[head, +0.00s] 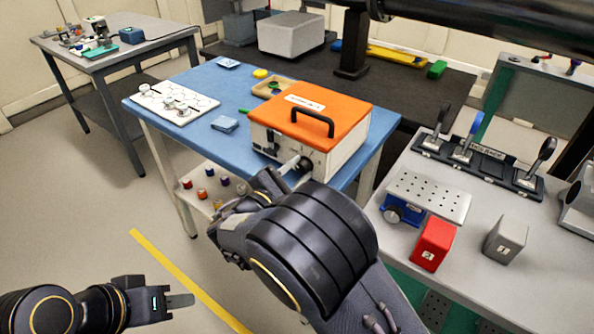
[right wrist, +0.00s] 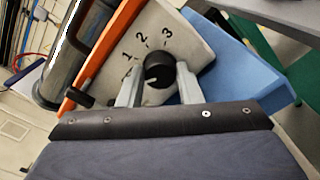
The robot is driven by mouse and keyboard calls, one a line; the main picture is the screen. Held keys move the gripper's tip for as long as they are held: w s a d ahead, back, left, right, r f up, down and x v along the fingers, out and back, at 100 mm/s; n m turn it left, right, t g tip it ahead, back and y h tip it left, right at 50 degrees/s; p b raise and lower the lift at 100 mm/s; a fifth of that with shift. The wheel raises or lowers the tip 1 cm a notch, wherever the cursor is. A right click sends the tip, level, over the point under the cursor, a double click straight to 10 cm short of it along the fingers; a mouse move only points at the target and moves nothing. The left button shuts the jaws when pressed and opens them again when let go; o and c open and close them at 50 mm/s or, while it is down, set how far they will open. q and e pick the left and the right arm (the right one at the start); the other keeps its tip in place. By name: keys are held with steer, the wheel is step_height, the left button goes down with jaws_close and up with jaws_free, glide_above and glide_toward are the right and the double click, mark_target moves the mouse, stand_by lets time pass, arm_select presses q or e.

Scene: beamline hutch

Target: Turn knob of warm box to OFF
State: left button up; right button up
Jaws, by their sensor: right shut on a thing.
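The warm box (head: 340,153) is a white box with an orange lid and a black handle, standing on the blue table. Its black knob (right wrist: 160,70) is on the front panel, with the numbers 1, 2 and 3 printed around it. The fingers of my right gripper (head: 295,164) are at the knob. In the right wrist view the two fingers sit on either side of the knob, shut on it. No OFF mark can be read, and the knob's exact setting is unclear. My left gripper (head: 180,301) is low at the left, away from the box; its opening cannot be made out.
The blue table (head: 188,82) also holds a white board (head: 205,103) with small parts and a tan tray (head: 262,90). A grey bench at the right holds a red block (head: 432,244), a grey block (head: 505,240) and a perforated plate (head: 428,196). Open floor lies to the left.

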steer(key=shift+f, duration=0.1)
steer(key=o, duration=1)
steer(key=shift+c, duration=0.2)
steer(key=v, duration=0.8)
